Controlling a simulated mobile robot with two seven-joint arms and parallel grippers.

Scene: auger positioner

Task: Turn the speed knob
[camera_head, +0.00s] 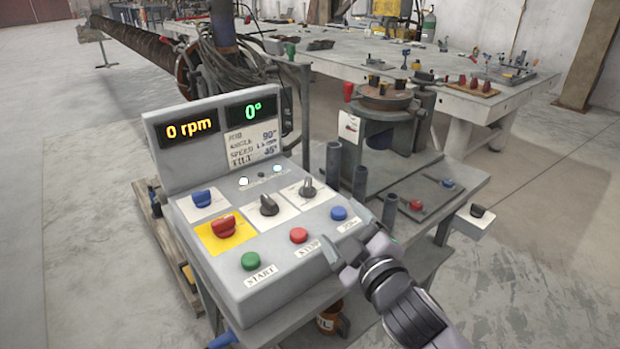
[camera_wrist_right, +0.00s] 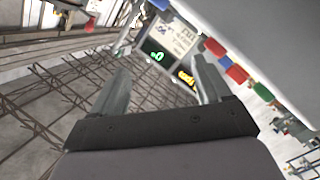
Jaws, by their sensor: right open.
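The grey control box (camera_head: 265,250) carries several knobs: a blue one (camera_head: 201,197), a red one on a yellow plate (camera_head: 223,226), a black one (camera_head: 268,206) and a dark grey one (camera_head: 307,188). Their labels are too small to read, so I cannot tell which is the speed knob. The display (camera_head: 187,128) reads 0 rpm, and the green one (camera_head: 250,110) reads 0°. My right gripper (camera_head: 360,232) is open and empty at the box's right edge, near the blue button. The right wrist view shows its spread fingers (camera_wrist_right: 163,88) with the displays beyond. My left gripper is out of view.
A green START button (camera_head: 250,261), a red button (camera_head: 299,235) and a blue button (camera_head: 339,213) line the box's front. A metal stand with upright tubes (camera_head: 361,185) is to the right. A long table (camera_head: 480,100) stands behind.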

